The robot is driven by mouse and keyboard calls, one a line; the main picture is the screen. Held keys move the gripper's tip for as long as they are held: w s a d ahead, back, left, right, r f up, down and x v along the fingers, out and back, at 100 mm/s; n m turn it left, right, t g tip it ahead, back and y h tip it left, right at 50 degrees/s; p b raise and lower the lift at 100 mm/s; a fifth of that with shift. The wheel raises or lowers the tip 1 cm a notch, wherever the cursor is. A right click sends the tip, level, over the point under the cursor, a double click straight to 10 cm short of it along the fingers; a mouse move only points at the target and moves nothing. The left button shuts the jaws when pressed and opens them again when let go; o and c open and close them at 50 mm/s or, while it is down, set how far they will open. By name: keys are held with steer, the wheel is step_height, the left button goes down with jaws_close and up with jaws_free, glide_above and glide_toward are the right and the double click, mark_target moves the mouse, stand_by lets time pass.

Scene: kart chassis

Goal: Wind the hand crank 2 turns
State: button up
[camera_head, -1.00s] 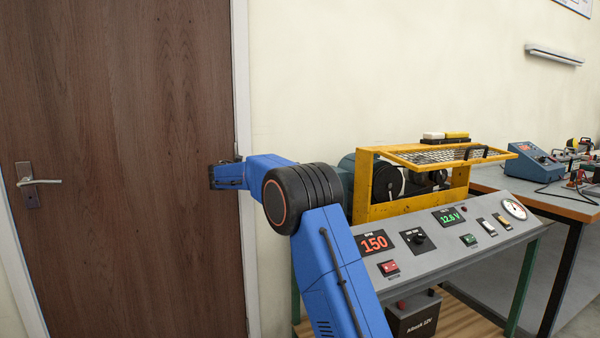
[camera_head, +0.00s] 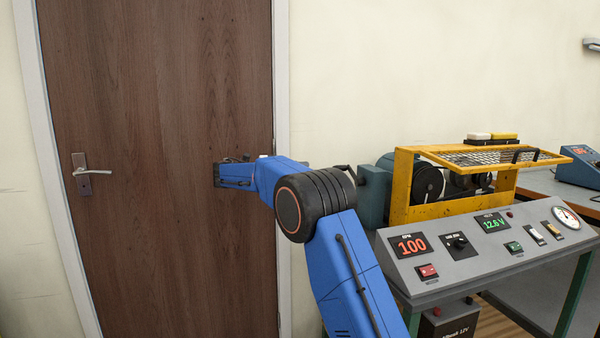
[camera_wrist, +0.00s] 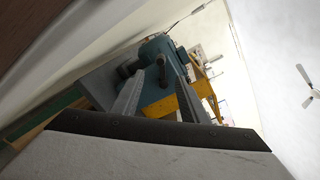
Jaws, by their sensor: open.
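The hand crank (camera_head: 346,171) shows as a small dark arm at the left end of the teal machine housing (camera_head: 376,192), partly hidden behind my arm in the head view. In the wrist view, the crank (camera_wrist: 127,69) is a dark shape by the teal housing (camera_wrist: 158,58), beyond my fingertips. My gripper (camera_wrist: 160,82) is open, with nothing between its two grey fingers. In the head view my gripper (camera_head: 220,174) is left of the machine, in front of the door and apart from the crank.
A grey control panel (camera_head: 480,262) reads 100 RPM and 12.6 V. A yellow frame (camera_head: 402,186) with a raised mesh guard (camera_head: 490,157) surrounds the pulley. A black battery (camera_head: 447,322) stands below. A brown door (camera_head: 150,120) is at left, and a workbench is at right.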

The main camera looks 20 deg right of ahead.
steer(key=c, duration=0.4)
steer(key=d, duration=0.2)
steer(key=d+f+y, duration=0.1)
steer(key=shift+s+m, duration=0.35)
steer(key=shift+m, duration=0.05)
jaws_close()
steer(key=s+d+f+m+t+y, duration=0.1)
steer(key=s+d+f+m+y, duration=0.7)
steer(key=d+y, duration=0.3)
steer(key=s+d+r+m+t+y, duration=0.25)
steer(key=s+r+m+t, duration=0.2)
steer(key=r+m, duration=0.5)
steer(key=s+d+r+m+t+y, duration=0.1)
steer(key=s+r+m+t+y, duration=0.25)
steer(key=r+m+t, duration=0.45)
steer(key=w+f+m+g, duration=0.1)
steer(key=w+f, duration=0.2)
steer(key=w, duration=0.3)
steer(key=w+f+m+g, duration=0.1)
steer(key=w+f, duration=0.2)
steer(key=w, duration=0.4)
steer(key=shift+a+f, duration=0.3)
